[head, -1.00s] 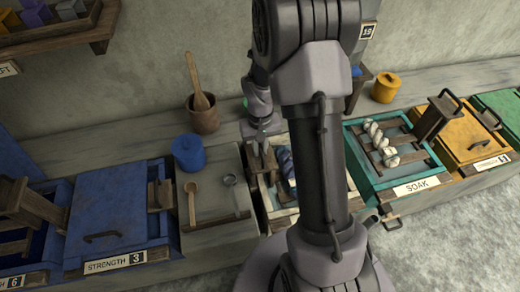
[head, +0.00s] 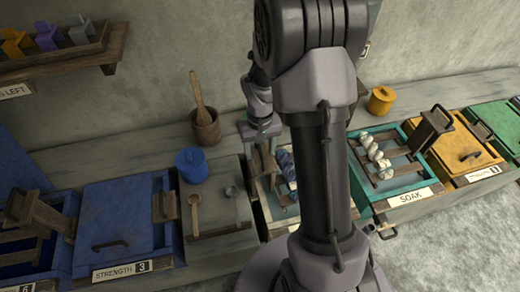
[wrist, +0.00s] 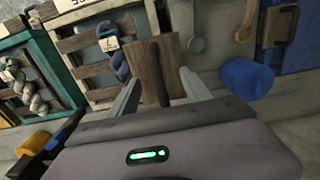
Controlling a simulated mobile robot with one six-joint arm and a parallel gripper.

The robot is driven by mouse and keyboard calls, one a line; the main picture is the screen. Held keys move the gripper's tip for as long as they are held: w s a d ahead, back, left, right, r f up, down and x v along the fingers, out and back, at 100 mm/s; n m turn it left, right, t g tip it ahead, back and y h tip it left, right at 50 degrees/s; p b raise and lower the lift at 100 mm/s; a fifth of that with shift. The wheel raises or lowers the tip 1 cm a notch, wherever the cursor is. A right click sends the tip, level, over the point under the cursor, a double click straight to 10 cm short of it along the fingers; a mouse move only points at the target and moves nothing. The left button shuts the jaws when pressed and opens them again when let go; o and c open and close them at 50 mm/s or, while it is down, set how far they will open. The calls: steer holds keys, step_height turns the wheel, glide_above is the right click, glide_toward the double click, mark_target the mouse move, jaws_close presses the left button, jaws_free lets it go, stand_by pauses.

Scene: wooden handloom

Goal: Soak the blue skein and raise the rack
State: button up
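The blue skein (head: 287,165) lies on a wooden rack in the pale-framed vat (head: 272,212), partly hidden behind my arm in the head view. It shows with a small tag in the wrist view (wrist: 116,62). A wooden upright (wrist: 157,60) stands beside the skein at that vat's wall-side end. My gripper (wrist: 160,85) is over this upright, with its two fingers apart, one on each side of the wood. I cannot tell whether they touch it. In the head view my gripper (head: 260,132) is above the vat's back end.
A teal vat (head: 425,185) labelled SOAK, holding a white-grey skein (head: 376,155) on a rack, stands to the right. Left are a blue jar (head: 191,165), a wooden mortar (head: 206,128), ladles (head: 195,212) and a blue lidded vat (head: 122,225). A shelf (head: 60,55) hangs on the wall.

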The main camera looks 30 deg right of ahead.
steer(key=o, duration=0.6)
steer(key=shift+o, duration=0.2)
step_height(320, 180, up, 7)
steer(key=p, duration=0.5)
steer(key=shift+r+p, duration=0.15)
steer(key=shift+p, duration=0.15)
steer(key=shift+f, duration=0.2)
steer(key=s+a+r+t+b, duration=0.3)
steer(key=s+a+r+b, duration=0.4)
steer(key=a+r+b, duration=0.25)
steer(key=s+a+m+t+y+b, duration=0.1)
steer(key=s+a+t+y+b, duration=0.1)
steer(key=s+a, duration=0.4)
steer(key=s+b, duration=0.1)
steer(key=s, duration=0.3)
steer(key=shift+s+a+r+t, duration=0.15)
steer(key=shift+a+r+t, duration=0.15)
steer(key=shift+a+t, duration=0.1)
